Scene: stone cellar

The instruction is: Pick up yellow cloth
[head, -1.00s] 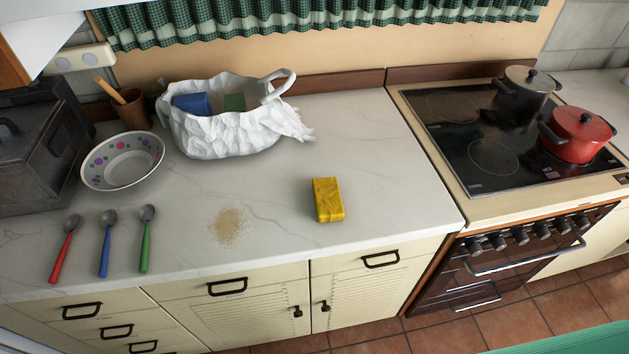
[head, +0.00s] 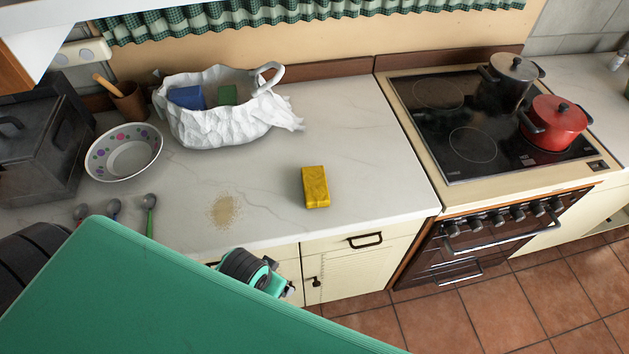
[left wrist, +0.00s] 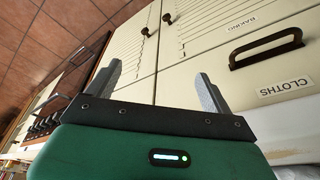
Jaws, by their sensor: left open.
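The yellow cloth (head: 315,187) is a folded block lying on the white countertop, near its front edge and left of the stove. The cloth is not in the left wrist view. My right gripper is not in view.
A white bag-shaped basket (head: 215,115) holds a blue and a green item. A bowl (head: 124,152), a wooden cup (head: 130,103) and brown crumbs (head: 224,211) are on the counter. A red pot (head: 555,124) and a dark pot (head: 512,83) stand on the stove. Counter around the cloth is clear.

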